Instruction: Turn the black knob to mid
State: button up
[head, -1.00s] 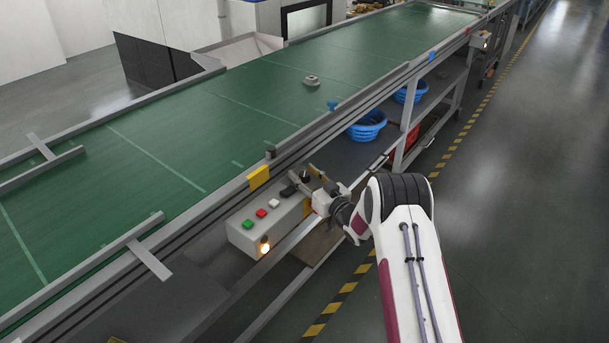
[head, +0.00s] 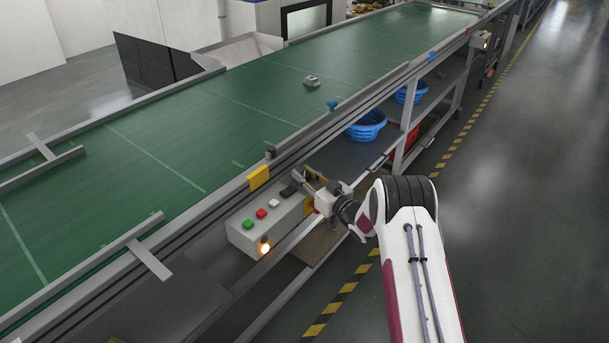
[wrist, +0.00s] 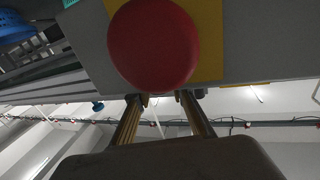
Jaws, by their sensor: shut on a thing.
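My gripper (head: 307,181) is at the far right end of the grey control box (head: 250,233) in the head view, with its fingers over the box top. It is shut on the black knob, which the fingers hide there. In the wrist view both fingers of my gripper (wrist: 166,99) reach up behind a large red round button (wrist: 153,43), which covers what lies near their tips. The knob's pointing direction cannot be seen.
The box top carries a green button (head: 248,224), a red button (head: 261,213), a white button (head: 273,203) and a black control (head: 288,191). The green conveyor (head: 180,130) runs behind. Blue baskets (head: 366,127) sit below it.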

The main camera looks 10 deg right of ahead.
jog(key=shift+n+g+y, duration=0.3)
jog(key=shift+n+y, duration=0.1)
jog(key=shift+n+g+y, duration=0.5)
jog(key=shift+y, duration=0.3)
jog(key=shift+a+f+n+g+y, duration=0.1)
jog(key=shift+n+g+y, duration=1.65)
jog(key=shift+g, duration=0.25)
jog(key=o, duration=1.1)
jog(key=shift+o, duration=0.2)
jog(key=shift+s+d, duration=0.35)
jog(key=shift+d, duration=0.3)
jog(key=v, duration=1)
jog(key=shift+s+d, duration=0.2)
jog(key=shift+d, duration=0.05)
